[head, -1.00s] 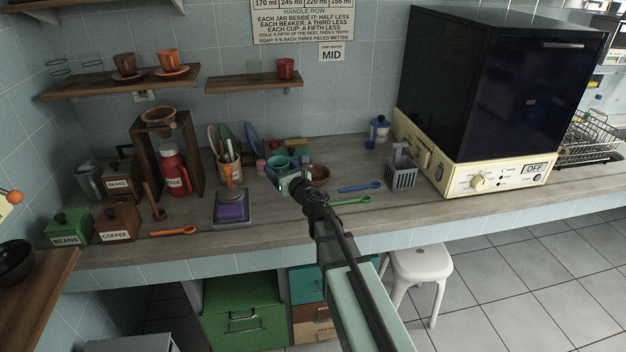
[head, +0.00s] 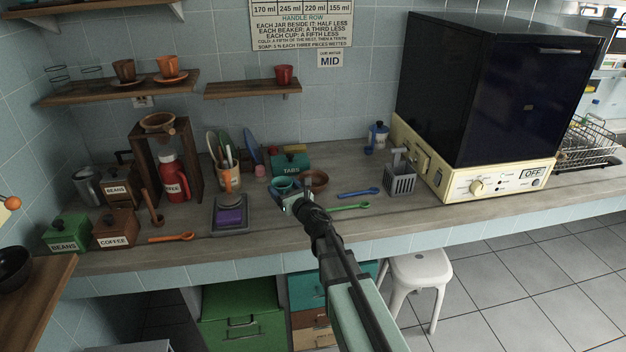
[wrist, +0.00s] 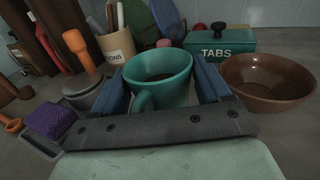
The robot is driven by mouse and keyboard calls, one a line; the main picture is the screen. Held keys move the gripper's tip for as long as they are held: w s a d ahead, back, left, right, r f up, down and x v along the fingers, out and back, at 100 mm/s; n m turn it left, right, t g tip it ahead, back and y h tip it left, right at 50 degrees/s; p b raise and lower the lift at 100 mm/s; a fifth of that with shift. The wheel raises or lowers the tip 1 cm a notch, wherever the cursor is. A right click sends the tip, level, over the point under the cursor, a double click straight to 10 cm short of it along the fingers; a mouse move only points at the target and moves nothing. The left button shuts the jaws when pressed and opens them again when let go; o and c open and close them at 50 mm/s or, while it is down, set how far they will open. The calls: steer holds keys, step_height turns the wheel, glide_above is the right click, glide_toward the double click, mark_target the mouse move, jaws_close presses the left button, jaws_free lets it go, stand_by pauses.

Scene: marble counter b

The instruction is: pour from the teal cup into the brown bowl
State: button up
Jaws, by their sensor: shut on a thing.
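The teal cup (wrist: 160,90) is between the blue fingers of my gripper (wrist: 165,92) in the wrist view, with its handle towards the camera. The gripper is shut on it. The cup looks about upright; I cannot tell what is inside it. In the head view the cup (head: 285,184) shows at the end of my arm, just left of the brown bowl (head: 315,180). The bowl stands on the counter, upright, and in the wrist view it (wrist: 268,84) is right of the cup, apart from it. The inside of the bowl that shows looks empty.
A teal TABS box (head: 291,164) stands behind the cup and bowl. Blue (head: 358,193) and green (head: 349,207) spoons and a grey basket (head: 400,181) lie to the right.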

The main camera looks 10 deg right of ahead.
steer(key=shift+w+d+f, duration=0.1)
steer(key=shift+d+f, duration=0.05)
steer(key=shift+f, duration=0.4)
steer(key=shift+d+f, duration=0.1)
steer(key=shift+f, duration=0.45)
steer(key=shift+d, duration=0.1)
steer(key=shift+w+d+r+m, duration=0.2)
steer(key=shift+w+d+m, duration=0.3)
steer(key=shift+m, duration=0.5)
steer(key=r, duration=0.1)
steer(key=d+r+m, duration=0.1)
steer(key=r, duration=0.1)
steer(key=shift+w+d+m+g, duration=0.15)
steer(key=shift+w+m+g, duration=0.15)
steer(key=shift+w+g, duration=0.1)
steer(key=shift+w+d+r+m+g, duration=0.15)
steer(key=shift+w+d+r+m, duration=0.05)
steer(key=shift+d+m, duration=0.25)
steer(key=shift+w+d+r+m+g, duration=0.2)
steer(key=shift+d+m, duration=0.15)
steer(key=shift+m, duration=0.2)
steer(key=shift+w+d+r+m, duration=0.35)
steer(key=shift+w+d+m, duration=0.25)
steer(key=shift+m, duration=0.3)
steer(key=shift+w+d+r+m+g+y, duration=0.15)
steer(key=shift+d+r+m+g, duration=0.1)
steer(key=shift+m, duration=0.35)
steer(key=shift+s+d+r+m+g+y, duration=0.1)
steer(key=shift+d+r+m+g+y, duration=0.1)
steer(key=shift+m, duration=0.4)
